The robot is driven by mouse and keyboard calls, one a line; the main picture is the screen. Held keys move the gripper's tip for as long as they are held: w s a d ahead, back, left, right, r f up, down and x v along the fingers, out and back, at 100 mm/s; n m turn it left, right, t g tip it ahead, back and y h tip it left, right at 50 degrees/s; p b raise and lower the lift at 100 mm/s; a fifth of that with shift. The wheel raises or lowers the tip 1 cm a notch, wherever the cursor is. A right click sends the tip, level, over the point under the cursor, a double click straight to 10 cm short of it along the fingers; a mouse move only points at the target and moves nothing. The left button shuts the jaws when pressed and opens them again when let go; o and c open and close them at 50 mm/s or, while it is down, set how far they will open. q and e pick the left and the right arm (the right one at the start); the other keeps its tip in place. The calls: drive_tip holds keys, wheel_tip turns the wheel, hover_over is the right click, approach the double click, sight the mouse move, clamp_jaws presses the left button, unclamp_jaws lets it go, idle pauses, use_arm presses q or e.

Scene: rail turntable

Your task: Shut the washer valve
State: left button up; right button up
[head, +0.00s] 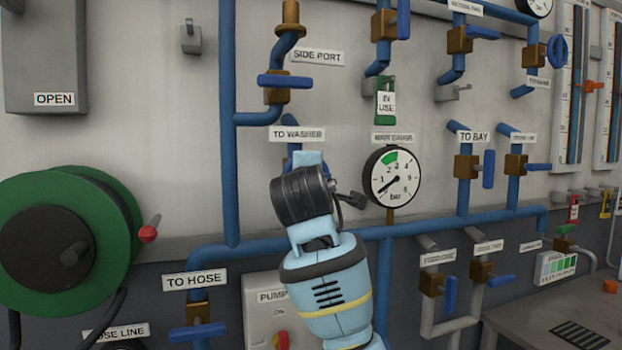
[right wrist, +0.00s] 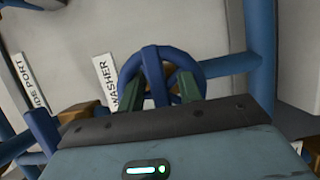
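The "TO WASHER" label (head: 297,134) is on the wall at the middle of the head view. The washer valve below it is mostly hidden behind my right arm. In the right wrist view the "WASHER" label (right wrist: 107,84) stands beside a round blue handwheel (right wrist: 152,72) on a brownish body. My right gripper (right wrist: 165,88) has its two dark green fingers apart, at either side of a blue spoke of the wheel. A gap shows between the spoke and the right finger; whether either finger touches the wheel is unclear. My left gripper is not in view.
The side port valve (head: 285,85) is above and a pressure gauge (head: 392,177) is close on the right. A blue pipe (head: 229,130) runs down on the left. A green hose reel (head: 70,240) stands at far left. The to-hose valve (head: 198,328) is below.

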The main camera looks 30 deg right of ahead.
drive_tip(key=shift+s, duration=0.1)
drive_tip(key=v, duration=0.7)
drive_tip(key=shift+s+a, duration=0.2)
idle(0.5)
